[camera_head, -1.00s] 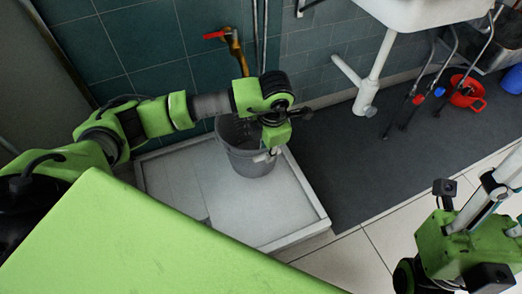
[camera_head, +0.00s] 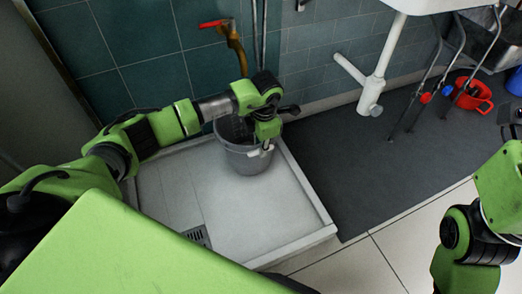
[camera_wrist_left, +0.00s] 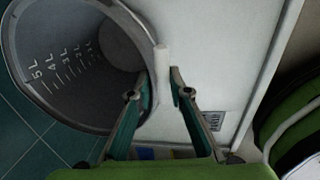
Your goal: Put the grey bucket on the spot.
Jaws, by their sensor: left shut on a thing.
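The grey bucket (camera_head: 246,160) is upright over the back right part of the white shower tray (camera_head: 250,205), below the tap. I cannot tell whether its base touches the tray. My left gripper (camera_head: 263,151) is at the bucket's right side, shut on it. In the left wrist view the bucket (camera_wrist_left: 75,65) shows its inside with a litre scale, and my left gripper's fingers (camera_wrist_left: 163,85) close on a pale piece at its rim. No marked spot is clear to me. My right arm shows at the right edge, but its fingers do not show.
A red-handled tap (camera_head: 232,42) is on the tiled wall behind the bucket. A drain grate (camera_head: 197,236) is in the tray's front part. A dark mat (camera_head: 370,160) lies right of the tray, clear near it. A red bucket (camera_head: 474,95) stands far right.

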